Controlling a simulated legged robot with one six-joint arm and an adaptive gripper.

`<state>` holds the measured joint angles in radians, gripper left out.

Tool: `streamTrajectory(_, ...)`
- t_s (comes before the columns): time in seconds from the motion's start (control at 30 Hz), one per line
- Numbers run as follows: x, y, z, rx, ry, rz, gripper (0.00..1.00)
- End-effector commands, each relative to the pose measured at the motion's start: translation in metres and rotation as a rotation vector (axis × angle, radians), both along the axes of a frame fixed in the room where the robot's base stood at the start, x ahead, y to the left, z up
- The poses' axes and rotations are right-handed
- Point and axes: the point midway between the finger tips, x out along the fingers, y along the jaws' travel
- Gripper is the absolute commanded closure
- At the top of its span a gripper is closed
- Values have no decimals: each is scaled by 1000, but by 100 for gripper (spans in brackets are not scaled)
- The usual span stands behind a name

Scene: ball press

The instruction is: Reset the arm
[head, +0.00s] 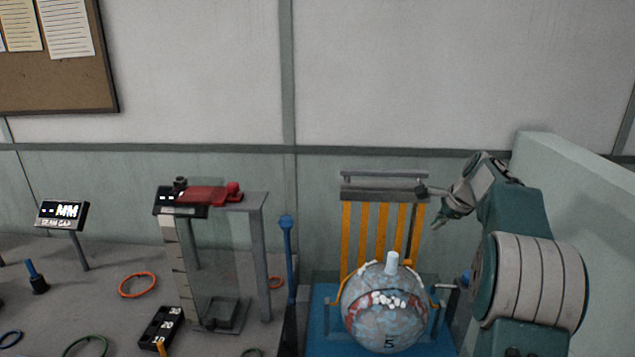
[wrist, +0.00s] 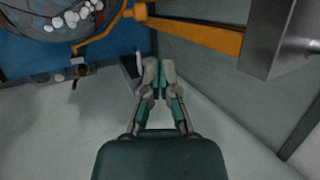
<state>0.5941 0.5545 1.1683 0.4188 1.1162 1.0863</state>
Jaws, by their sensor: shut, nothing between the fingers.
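My gripper (head: 438,224) is shut and empty, raised beside the right end of the press's grey bar (head: 385,192). In the wrist view its fingertips (wrist: 158,64) are close together over the grey bench. The press has several upright orange straps (head: 360,235) and a blue base (head: 322,312). A large marbled ball (head: 372,333) marked 5, with a row of white teeth-like pieces and a white peg on top, sits in it. The ball (wrist: 40,22) shows at the wrist view's top left. An orange arm (wrist: 105,36) reaches beside it. Contact between gripper and bar cannot be told.
A clear gauge stand (head: 260,235) with a red clamp (head: 210,195) stands left of the press. A blue-topped post (head: 287,250) stands between them. Rings, an orange one (head: 137,285) among them, and a small display (head: 62,213) are further left. A greenish wall panel (head: 585,190) is at the right.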

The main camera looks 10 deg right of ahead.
Motion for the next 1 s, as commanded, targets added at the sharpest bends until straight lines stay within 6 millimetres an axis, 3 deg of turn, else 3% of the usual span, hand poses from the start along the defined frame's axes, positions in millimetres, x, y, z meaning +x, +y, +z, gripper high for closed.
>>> streamTrajectory(0.17,-11,33,20,-61,-7,100,100)
streamTrajectory(0.37,-51,108,50,-212,-19,349,100)
streamTrajectory(0.7,-147,210,68,-471,-47,791,100)
streamTrajectory(1.0,-246,271,48,-699,-84,1179,100)
